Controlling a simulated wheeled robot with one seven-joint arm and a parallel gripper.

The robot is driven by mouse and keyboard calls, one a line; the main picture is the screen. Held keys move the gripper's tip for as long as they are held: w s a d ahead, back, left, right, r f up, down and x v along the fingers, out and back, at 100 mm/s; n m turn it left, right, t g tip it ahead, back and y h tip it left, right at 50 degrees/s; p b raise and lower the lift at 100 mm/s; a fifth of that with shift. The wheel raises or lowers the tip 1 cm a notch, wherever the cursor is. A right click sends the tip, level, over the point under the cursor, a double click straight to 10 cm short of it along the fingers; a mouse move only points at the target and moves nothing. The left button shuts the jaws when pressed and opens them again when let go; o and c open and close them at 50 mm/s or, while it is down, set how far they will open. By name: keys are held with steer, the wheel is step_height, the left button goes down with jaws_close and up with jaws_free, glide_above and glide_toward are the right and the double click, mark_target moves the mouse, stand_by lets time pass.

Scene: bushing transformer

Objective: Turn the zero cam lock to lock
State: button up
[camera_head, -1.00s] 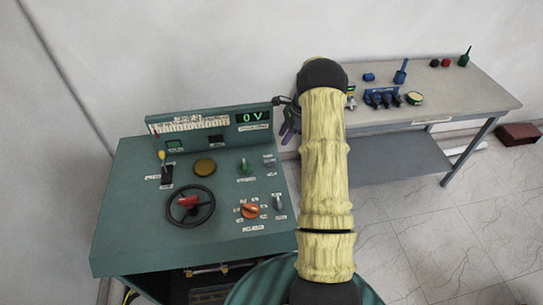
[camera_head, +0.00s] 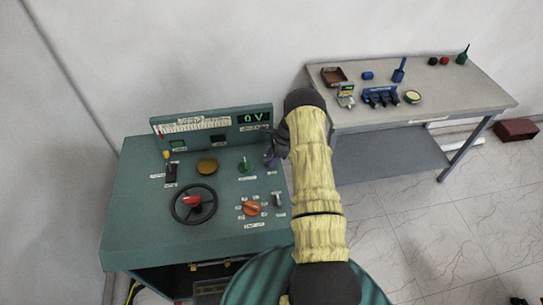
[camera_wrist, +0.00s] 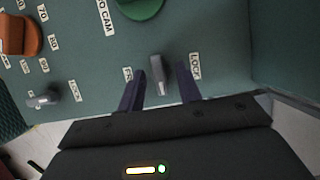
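The zero cam lock is a small grey lever knob on the green console. In the wrist view the grey lever (camera_wrist: 158,78) stands between a partly hidden label starting "FR" and a "LOCK" label. My gripper (camera_wrist: 159,88) is open, with one dark finger on each side of the lever and a visible gap on both sides. In the head view my gripper (camera_head: 270,157) is at the console's upper right and largely covers the lever. A green knob (camera_head: 246,167) marked "ZERO CAM" in the wrist view (camera_wrist: 140,6) is beside it.
The console (camera_head: 130,225) also carries an orange dial (camera_head: 251,209), a second grey knob (camera_head: 278,199), a black wheel with a red handle (camera_head: 193,204) and a yellow-brown button (camera_head: 207,166). The display (camera_head: 254,118) reads 0 V. A workbench (camera_head: 440,98) with small items stands right.

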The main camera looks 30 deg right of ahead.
jaws_close()
